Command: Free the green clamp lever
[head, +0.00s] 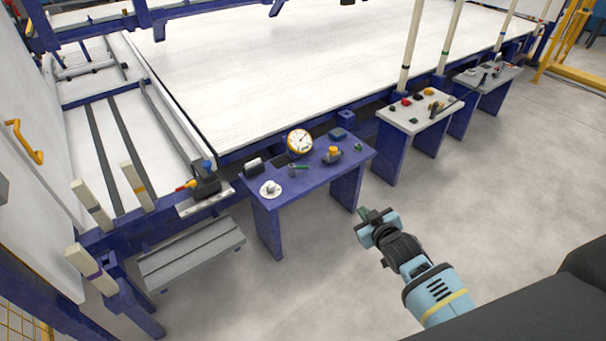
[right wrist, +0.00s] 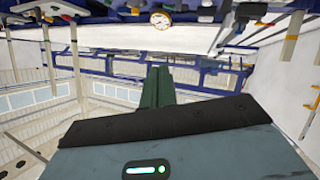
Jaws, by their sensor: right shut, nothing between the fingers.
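On the blue bench (head: 325,185) a small device with a green bar (head: 300,167) lies near the middle; it looks like the green clamp lever, but it is too small to tell how it is held. My right gripper (head: 364,212) is in front of the bench's right end, apart from everything on it. Its two green fingers are closed together with nothing between them, as the right wrist view (right wrist: 158,88) also shows. My left gripper is not in view.
The bench also holds a round dial gauge (head: 299,141), a yellow-topped fitting (head: 333,154), a white disc (head: 270,188) and a small green-topped part (head: 358,148). A grey-topped bench (head: 415,118) stands to the right. The floor around my right arm is clear.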

